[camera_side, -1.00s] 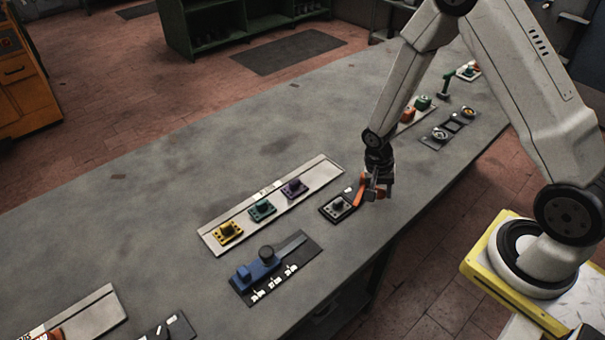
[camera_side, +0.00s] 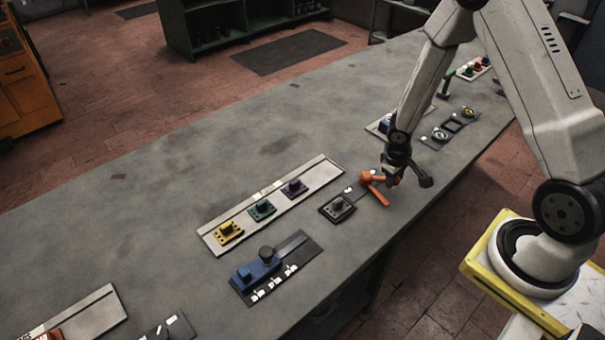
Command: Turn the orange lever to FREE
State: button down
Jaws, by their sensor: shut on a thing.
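The orange lever (camera_side: 374,188) stands on the table near the right front edge, beside a small dark plate (camera_side: 337,208) with a grey block. Its rounded orange end is up and to the left, and an orange bar slants down to the right. My gripper (camera_side: 393,180) is at the lever's right side, shut on an orange part of it. The dark jaws hide some of that part. Small white label marks lie close to the lever, but their words are too small to read.
A pale strip with yellow, green and purple knobs (camera_side: 219,240) lies to the left. A blue slider on a dark plate (camera_side: 312,244) is in front of it. More fixtures (camera_side: 439,145) stand behind my gripper. The table's middle left is clear.

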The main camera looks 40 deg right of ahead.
jog(key=shift+w+d+n+t, duration=0.3)
jog(key=shift+w+d+n, duration=0.2)
jog(key=shift+n, duration=0.5)
jog(key=shift+d, duration=0.1)
jog(key=shift+c, duration=1.4)
grip_release()
jog(key=shift+s, duration=0.1)
jog(key=shift+r, duration=0.2)
jog(key=shift+s+a+r, duration=0.1)
jog(key=shift+a+r, duration=0.15)
jog(key=shift+r, duration=1)
jog(key=shift+w+a+r, duration=0.1)
jog(key=shift+a+r, duration=0.2)
jog(key=shift+r, duration=0.9)
jog(key=shift+s+a+r, duration=0.1)
jog(key=shift+a+r, duration=0.15)
jog(key=shift+r, duration=1)
